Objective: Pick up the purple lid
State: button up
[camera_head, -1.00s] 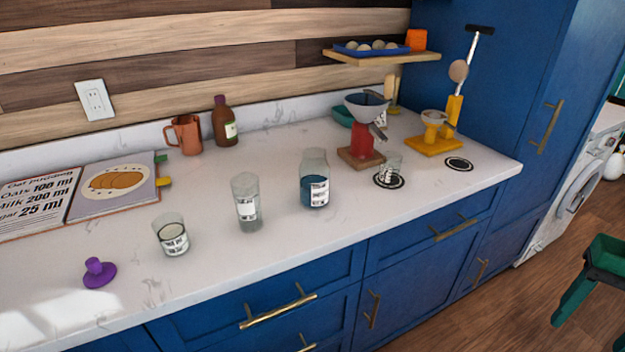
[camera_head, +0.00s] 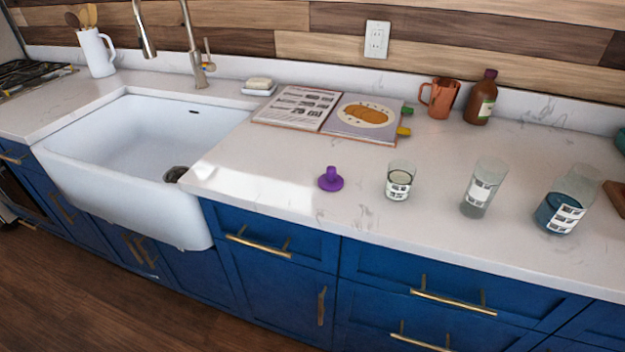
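The purple lid (camera_head: 331,180) lies on the white counter (camera_head: 270,160), near the front edge and right of the sink. It has a flat round base and a knob that points up. Nothing covers it. A small glass (camera_head: 399,180) with a label and pale contents stands just to its right, apart from it. My gripper is not in view.
An open recipe book (camera_head: 326,116) lies behind the lid. A tall glass (camera_head: 482,188) and a glass with blue contents (camera_head: 567,204) stand further right. A copper jug (camera_head: 440,97) and a brown bottle (camera_head: 480,98) stand at the back. The white sink (camera_head: 150,150) opens to the left.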

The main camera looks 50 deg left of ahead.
aim_at(330, 181)
jog(key=u, duration=0.55)
jog(key=k, duration=1.25)
jog(key=u, duration=0.3)
jog(key=i, duration=1.05)
jog(key=u, duration=0.45)
